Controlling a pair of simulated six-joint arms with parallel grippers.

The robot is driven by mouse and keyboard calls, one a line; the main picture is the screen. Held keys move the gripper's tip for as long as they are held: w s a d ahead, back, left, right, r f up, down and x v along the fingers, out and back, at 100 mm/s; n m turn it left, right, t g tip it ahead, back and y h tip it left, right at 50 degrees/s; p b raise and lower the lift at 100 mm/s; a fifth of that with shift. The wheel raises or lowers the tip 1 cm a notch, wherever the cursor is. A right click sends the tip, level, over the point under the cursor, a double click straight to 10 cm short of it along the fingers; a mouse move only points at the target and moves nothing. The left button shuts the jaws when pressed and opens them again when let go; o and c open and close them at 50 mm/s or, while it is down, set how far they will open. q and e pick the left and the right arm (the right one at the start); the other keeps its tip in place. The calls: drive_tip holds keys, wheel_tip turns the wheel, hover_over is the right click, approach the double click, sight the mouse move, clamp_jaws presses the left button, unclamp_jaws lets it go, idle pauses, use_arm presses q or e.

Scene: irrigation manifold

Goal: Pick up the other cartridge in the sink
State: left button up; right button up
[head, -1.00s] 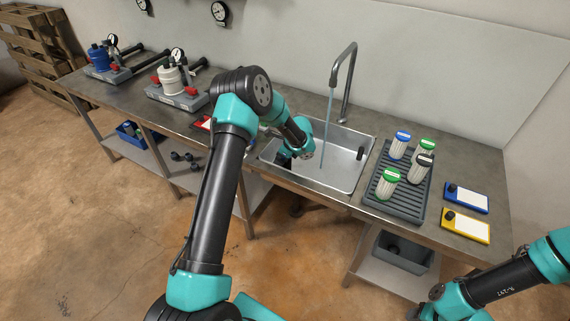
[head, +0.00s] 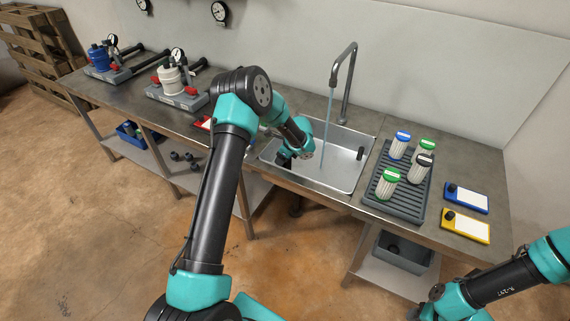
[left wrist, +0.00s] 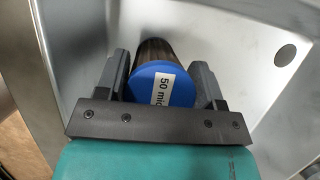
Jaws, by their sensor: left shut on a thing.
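My left gripper (left wrist: 163,72) is down in the sink (head: 342,180). In the left wrist view it is shut on a dark, ribbed cartridge (left wrist: 162,50) with a round blue cap (left wrist: 152,86). The cap's white label reads "50 mic", the rest cut off. One finger is on each side of the cartridge. In the head view my wrist and arm cover most of the gripper, and I cannot make out the cartridge.
Water runs from the faucet (head: 346,85) into the sink, right of my left wrist. A grey rack (head: 397,205) right of the sink holds several white cartridges with blue, green and black caps. Blue (head: 466,196) and yellow (head: 466,226) boards lie beyond it.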

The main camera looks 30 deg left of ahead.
use_arm(q)
drive_tip(key=shift+c, duration=0.7)
drive_tip(key=shift+r, duration=0.1)
wheel_tip(320, 180, up, 10)
drive_tip(key=shift+f, duration=0.1)
idle(0.3)
